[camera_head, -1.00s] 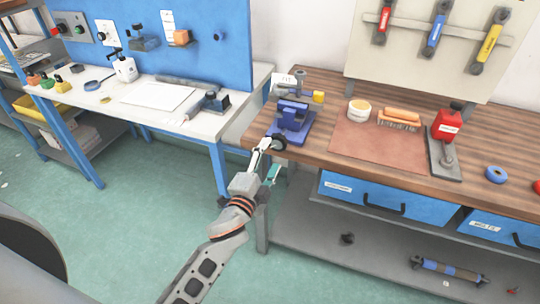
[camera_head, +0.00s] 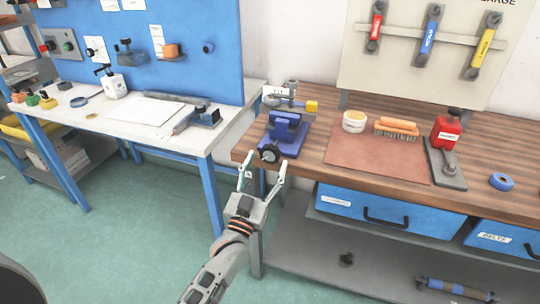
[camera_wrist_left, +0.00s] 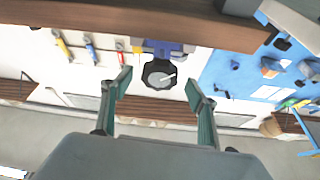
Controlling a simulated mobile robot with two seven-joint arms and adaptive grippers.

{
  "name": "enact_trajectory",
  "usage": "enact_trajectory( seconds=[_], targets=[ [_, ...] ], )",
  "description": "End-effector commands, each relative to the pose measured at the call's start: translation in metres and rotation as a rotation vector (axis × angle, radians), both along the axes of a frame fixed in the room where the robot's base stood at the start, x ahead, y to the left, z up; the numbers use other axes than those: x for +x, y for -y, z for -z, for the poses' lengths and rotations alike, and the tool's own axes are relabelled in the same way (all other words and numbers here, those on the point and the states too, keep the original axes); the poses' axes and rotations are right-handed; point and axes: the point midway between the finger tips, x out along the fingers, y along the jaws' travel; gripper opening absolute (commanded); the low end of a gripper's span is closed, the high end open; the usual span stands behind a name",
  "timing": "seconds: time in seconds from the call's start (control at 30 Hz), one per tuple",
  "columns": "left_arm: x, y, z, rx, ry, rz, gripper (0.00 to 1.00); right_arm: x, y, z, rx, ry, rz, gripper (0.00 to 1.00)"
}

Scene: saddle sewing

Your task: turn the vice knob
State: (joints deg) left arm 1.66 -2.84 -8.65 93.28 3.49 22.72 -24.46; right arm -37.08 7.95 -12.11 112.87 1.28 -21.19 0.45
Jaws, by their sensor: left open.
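The blue vice (camera_head: 287,130) stands at the left end of the wooden workbench. Its dark round knob (camera_head: 269,153) faces the front, towards my left gripper. My left gripper (camera_head: 264,172) is open and empty, just in front of and below the knob, with its fingers spread and apart from it. In the left wrist view the knob (camera_wrist_left: 159,74) shows beyond the gap between the two fingertips (camera_wrist_left: 160,88), with a light bar across its face. My right gripper is in neither view.
The workbench (camera_head: 335,110) also bears a brown mat (camera_head: 375,155), a round tin (camera_head: 354,122), an orange brush (camera_head: 396,127) and a red bottle (camera_head: 446,130). Blue drawers (camera_head: 390,208) hang under its front edge. A white table (camera_head: 120,112) stands to the left.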

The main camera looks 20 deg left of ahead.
Motion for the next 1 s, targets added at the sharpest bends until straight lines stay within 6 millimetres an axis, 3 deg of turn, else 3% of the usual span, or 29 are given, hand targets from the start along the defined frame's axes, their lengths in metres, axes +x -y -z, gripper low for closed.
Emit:
enact_trajectory(
  seconds=[0.23, 0.6, 0.77, 1.0],
  targets=[
    [0.028, 0.002, -0.011, 0.001, -0.001, 0.000, 0.59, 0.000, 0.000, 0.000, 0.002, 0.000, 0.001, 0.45],
    [0.032, 0.002, -0.013, 0.002, -0.002, 0.000, 0.59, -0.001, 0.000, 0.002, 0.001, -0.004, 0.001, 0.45],
    [0.032, 0.003, -0.013, 0.002, -0.002, 0.000, 0.20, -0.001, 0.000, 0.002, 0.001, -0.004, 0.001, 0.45],
    [0.033, 0.002, -0.015, 0.052, 0.001, 0.000, 0.20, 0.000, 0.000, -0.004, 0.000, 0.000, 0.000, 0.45]
  ],
)
